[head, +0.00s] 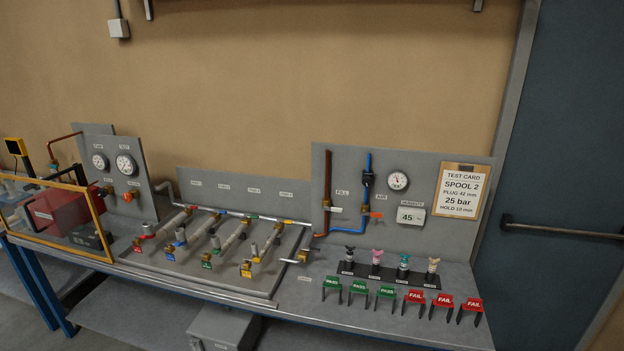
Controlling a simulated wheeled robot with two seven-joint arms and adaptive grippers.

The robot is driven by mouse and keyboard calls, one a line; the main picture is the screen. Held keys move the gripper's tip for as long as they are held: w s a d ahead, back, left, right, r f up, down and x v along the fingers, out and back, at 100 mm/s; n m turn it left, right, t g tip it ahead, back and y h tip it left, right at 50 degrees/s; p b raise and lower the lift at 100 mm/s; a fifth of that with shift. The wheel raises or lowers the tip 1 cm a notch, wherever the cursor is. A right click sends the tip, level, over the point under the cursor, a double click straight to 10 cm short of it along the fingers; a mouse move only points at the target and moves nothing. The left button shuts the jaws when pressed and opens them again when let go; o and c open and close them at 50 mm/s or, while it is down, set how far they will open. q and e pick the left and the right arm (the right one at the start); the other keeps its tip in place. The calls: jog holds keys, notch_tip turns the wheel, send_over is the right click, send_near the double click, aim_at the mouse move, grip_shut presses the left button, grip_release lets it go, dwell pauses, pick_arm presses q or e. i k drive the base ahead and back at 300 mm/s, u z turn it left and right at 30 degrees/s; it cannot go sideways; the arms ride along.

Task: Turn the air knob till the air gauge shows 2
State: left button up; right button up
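The air panel (330,160) stands upright at the back right of the bench. A blue pipe (369,160) runs down it and carries a dark knob-like fitting (367,179), which looks like the air knob. A round white gauge (397,181) sits to the right of that fitting, near a small label that seems to read AIR. Its needle is too small to read. An orange-red lever (376,214) sits lower on the blue pipe. Neither of my grippers is in view, and nothing touches the knob.
A display reading 45 (410,216) and a test card (459,192) are on the same panel. Below stand several coloured plugs (403,267) and PASS and FAIL tags (414,297).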

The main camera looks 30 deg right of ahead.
aim_at(367, 181)
jog(key=u, duration=0.3)
jog(key=i, duration=0.75)
jog(key=z, duration=0.55)
jog(key=i, duration=0.6)
jog(key=z, duration=0.65)
